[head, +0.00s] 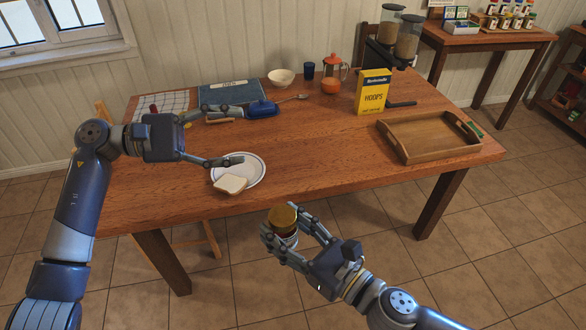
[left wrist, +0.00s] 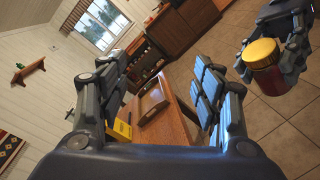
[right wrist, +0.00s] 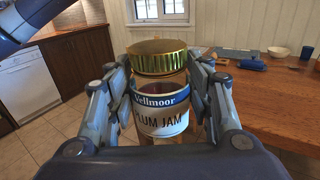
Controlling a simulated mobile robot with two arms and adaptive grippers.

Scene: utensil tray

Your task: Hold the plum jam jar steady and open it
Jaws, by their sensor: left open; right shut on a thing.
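The plum jam jar (head: 284,238) has a gold lid (head: 283,216) and a white and blue label, readable in the right wrist view (right wrist: 160,115). The lid sits on top of the jar in the left wrist view (left wrist: 262,54). My right gripper (head: 280,230) is shut around the jar's body and holds it roughly upright, in the air off the table's front edge. My left gripper (head: 243,135) is open and empty over the table, its fingers spread above the plate and bread area. It is up and left of the jar, apart from it.
The wooden table (head: 330,150) bears a plate (head: 256,170) with bread (head: 231,184), a blue dish (head: 262,108), a yellow cereal box (head: 373,92) and a wooden tray (head: 430,150). A bowl (head: 281,77) and a French press (head: 331,75) stand behind. The table's middle is clear.

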